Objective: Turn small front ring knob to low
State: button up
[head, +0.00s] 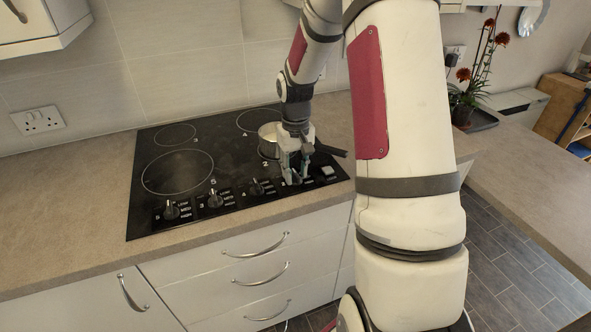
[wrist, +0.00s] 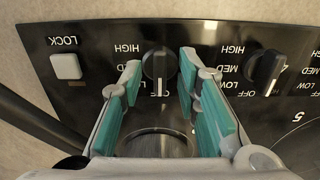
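In the wrist view a dark round knob (wrist: 160,66) with a pale pointer line stands between the teal-padded fingers of my gripper (wrist: 160,70). The fingers are open, with a gap on each side of the knob. In the head view my gripper (head: 295,178) is at the front right of the black hob (head: 225,150), pointing down, and largely hides this knob.
A pan (head: 268,131) stands on the hob just behind my gripper, its dark handle (head: 331,151) reaching right. Another knob (wrist: 266,68) is beside the gripped area, with more knobs (head: 215,198) to the left. A pale LOCK button (head: 327,171) is at the right.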

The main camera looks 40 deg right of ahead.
grip_shut()
jog(key=shift+m, duration=0.3)
jog(key=m+b, duration=0.1)
jog(key=m, duration=0.2)
jog(key=shift+w+m, duration=0.1)
jog(key=shift+m, duration=0.2)
jog(key=shift+m+b, duration=0.35)
jog(key=shift+m, duration=1.45)
grip_release()
